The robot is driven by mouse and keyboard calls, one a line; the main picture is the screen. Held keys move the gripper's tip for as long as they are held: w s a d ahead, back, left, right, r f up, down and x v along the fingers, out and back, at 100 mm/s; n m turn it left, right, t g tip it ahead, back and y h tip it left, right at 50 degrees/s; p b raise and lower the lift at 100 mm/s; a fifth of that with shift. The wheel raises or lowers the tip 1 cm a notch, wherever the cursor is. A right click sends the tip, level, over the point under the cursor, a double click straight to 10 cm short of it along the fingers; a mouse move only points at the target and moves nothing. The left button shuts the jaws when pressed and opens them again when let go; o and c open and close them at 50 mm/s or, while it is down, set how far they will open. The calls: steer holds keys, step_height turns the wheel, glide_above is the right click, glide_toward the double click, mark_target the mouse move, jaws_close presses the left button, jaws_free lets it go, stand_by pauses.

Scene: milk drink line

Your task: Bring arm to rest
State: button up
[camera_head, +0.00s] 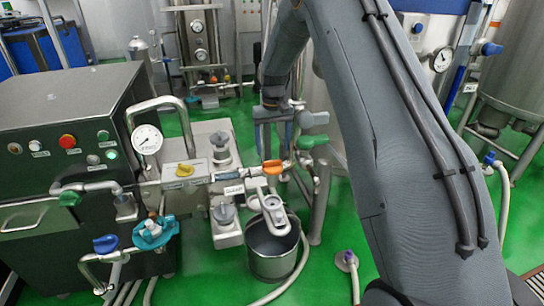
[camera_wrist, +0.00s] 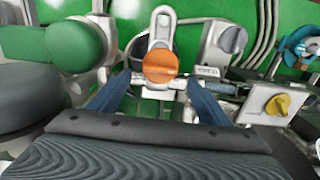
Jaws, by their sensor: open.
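My gripper (camera_wrist: 158,82) is open, with its two blue-grey fingers apart and nothing seen between them but the pipework beyond. An orange valve handle (camera_wrist: 160,62) shows ahead, in line with the gap between the fingers. In the head view the same orange handle (camera_head: 271,167) is on the horizontal pipe, below the end of my arm. My gripper there is small and partly hidden by my arm. My arm's grey link fills the right middle of that view. I cannot tell the exact distance from fingers to handle.
A yellow knob (camera_head: 186,170), a teal valve (camera_head: 153,234) and a green handle (camera_head: 311,142) sit near the pipe. A steel bucket (camera_head: 273,256) stands below. A dark control cabinet (camera_head: 60,180) is at left, a steel tank (camera_head: 515,70) at right. Hoses lie on the green floor.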

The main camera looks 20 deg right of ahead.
steer(key=shift+r, duration=0.9)
